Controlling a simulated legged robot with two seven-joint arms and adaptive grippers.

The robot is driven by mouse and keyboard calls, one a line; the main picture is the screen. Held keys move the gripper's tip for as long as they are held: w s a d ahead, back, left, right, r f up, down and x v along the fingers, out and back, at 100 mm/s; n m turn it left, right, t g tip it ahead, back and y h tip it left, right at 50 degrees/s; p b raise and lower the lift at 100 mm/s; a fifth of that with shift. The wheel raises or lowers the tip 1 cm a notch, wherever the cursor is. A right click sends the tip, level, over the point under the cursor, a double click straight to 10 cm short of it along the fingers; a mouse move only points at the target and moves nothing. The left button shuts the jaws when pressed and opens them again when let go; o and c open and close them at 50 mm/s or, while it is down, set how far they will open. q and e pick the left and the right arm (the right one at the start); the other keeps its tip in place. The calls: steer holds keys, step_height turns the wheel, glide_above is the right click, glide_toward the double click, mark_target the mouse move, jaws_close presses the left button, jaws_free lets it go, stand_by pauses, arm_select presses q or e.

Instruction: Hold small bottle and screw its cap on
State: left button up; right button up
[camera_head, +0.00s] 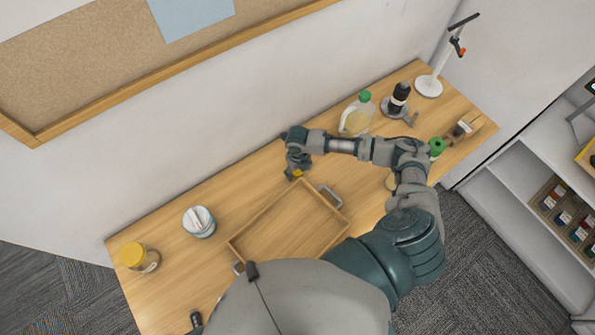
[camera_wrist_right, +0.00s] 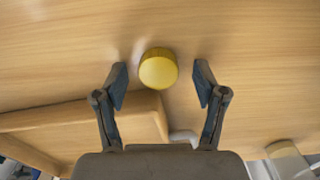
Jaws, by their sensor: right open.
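A round yellow cap (camera_wrist_right: 158,70) shows from above in the right wrist view, near the corner of the wooden tray. It also shows small in the head view (camera_head: 298,174). I cannot tell whether a bottle is under it. My right gripper (camera_wrist_right: 160,82) is open, with one finger on each side of the cap and gaps between. In the head view my right gripper (camera_head: 297,168) points down over the table at the tray's far corner. I cannot make out a separate small bottle. My left gripper does not show clearly.
The wooden tray (camera_head: 241,243) with metal handles looks empty. A yellow-lidded jar (camera_head: 148,262) and a white-grey round container (camera_head: 199,222) stand to the left. A green-capped jug (camera_head: 357,115), a dark bottle (camera_head: 398,98) and a white stand (camera_head: 429,86) are at the back right.

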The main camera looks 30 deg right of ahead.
mark_target(298, 174)
steer(key=c, duration=0.8)
steer(key=shift+r, duration=0.15)
steer(key=shift+r, duration=0.3)
steer(key=r, duration=0.1)
steer(key=s+r, duration=0.1)
steer(key=shift+a+r, duration=0.25)
steer(key=shift+r, duration=0.1)
steer(key=s+a, duration=0.2)
steer(key=s, duration=0.2)
steer(key=s+a+r, duration=0.1)
steer(key=s+a, duration=0.1)
steer(key=s, duration=0.2)
steer(key=s+a, duration=0.3)
steer(key=s, duration=0.2)
steer(key=shift+s+r+b, duration=0.1)
steer(key=shift+r+b, duration=0.1)
steer(key=shift+b, duration=0.2)
steer(key=shift+c, duration=0.5)
